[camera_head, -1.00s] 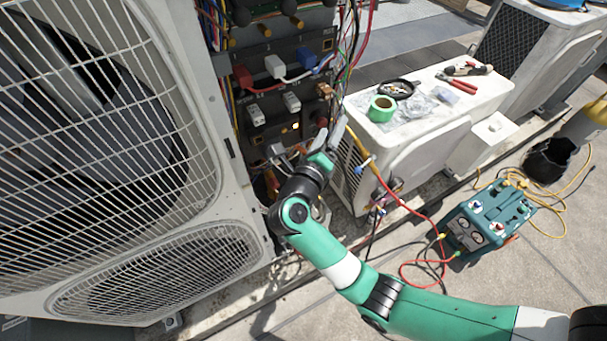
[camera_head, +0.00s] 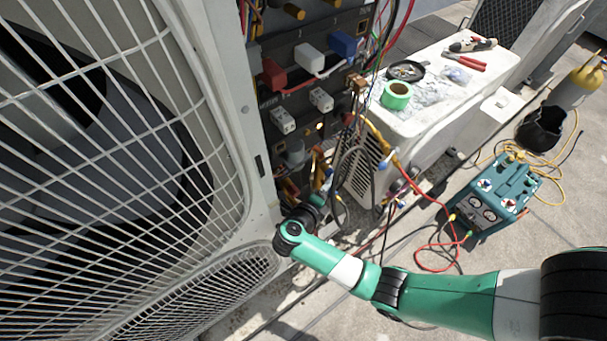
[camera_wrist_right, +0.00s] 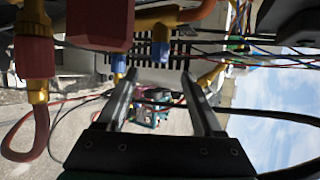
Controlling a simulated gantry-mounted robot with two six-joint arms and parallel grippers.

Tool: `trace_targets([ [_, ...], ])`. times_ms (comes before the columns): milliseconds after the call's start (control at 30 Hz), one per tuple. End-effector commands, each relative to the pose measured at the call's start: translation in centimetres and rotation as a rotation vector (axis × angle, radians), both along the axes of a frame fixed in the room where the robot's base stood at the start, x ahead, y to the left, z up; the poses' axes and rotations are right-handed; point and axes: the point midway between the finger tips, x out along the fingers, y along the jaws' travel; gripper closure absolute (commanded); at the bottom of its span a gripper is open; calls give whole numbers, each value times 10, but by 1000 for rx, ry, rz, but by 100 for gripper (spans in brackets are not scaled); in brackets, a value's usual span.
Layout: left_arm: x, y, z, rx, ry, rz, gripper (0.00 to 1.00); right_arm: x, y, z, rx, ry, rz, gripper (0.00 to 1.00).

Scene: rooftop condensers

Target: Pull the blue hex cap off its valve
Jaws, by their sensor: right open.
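In the right wrist view two blue caps sit on brass valve fittings. One blue cap (camera_wrist_right: 163,57) appears between the fingertip lines, and the other blue cap (camera_wrist_right: 118,65) is just left of the left finger. I cannot tell their hex shape or which is the task's cap. My right gripper (camera_wrist_right: 160,76) is open, with nothing between its jaws that I can see held. In the head view my right arm reaches low beside the electrical panel; its gripper (camera_head: 322,190) is partly lost among pipes and cables. A small blue piece (camera_head: 328,172) shows there. My left gripper is out of view.
Red-covered pipes (camera_wrist_right: 35,70) and loose wires crowd the gripper. A large fan grille (camera_head: 90,150) stands at left. A white condenser (camera_head: 440,100) carries green tape (camera_head: 396,95) and tools. A teal gauge unit (camera_head: 490,200) with hoses sits on the floor.

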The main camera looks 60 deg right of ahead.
Motion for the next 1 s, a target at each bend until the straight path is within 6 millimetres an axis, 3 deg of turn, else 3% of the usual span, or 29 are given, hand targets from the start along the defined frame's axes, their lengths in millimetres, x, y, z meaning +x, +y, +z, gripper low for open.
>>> trace_targets([
  [267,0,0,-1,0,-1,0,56,0,-1,-1,-1,0,0,32],
  [633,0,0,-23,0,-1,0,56,3,-40,-23,1,-1,-3,32],
  [933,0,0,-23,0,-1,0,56,4,-44,-23,0,0,1,32],
  [1000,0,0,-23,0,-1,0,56,4,-44,-23,0,0,1,42],
])
